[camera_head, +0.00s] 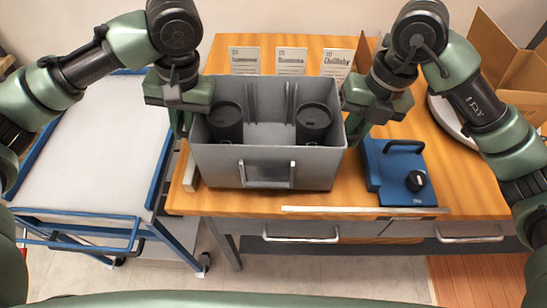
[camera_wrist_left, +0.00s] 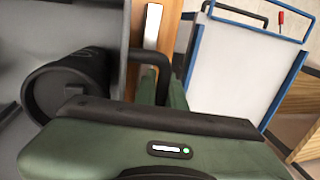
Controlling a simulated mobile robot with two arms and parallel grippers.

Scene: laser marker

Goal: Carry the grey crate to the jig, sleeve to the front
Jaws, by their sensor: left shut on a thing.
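The grey crate (camera_head: 215,165) is upright at the left part of the wooden table, with two black cylindrical containers (camera_head: 226,122) (camera_head: 313,123) in it. A clear framed sleeve (camera_head: 267,173) is on its front wall, facing me. My left gripper (camera_head: 183,125) is at the crate's left wall; in the left wrist view it is shut on the black side handle (camera_wrist_left: 150,55). My right gripper (camera_head: 352,130) is at the right wall, its fingertips mostly hidden. Pale strips on the table, one at the left (camera_head: 188,172) and one along the front (camera_head: 365,210), may be the jig. I cannot tell whether the crate touches the table.
A blue device with a black handle and knob (camera_head: 398,170) sits right of the crate. Several label cards (camera_head: 291,61) stand behind it. A white-topped blue cart (camera_head: 95,140) is at the left. An open cardboard box (camera_head: 505,65) is at the far right.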

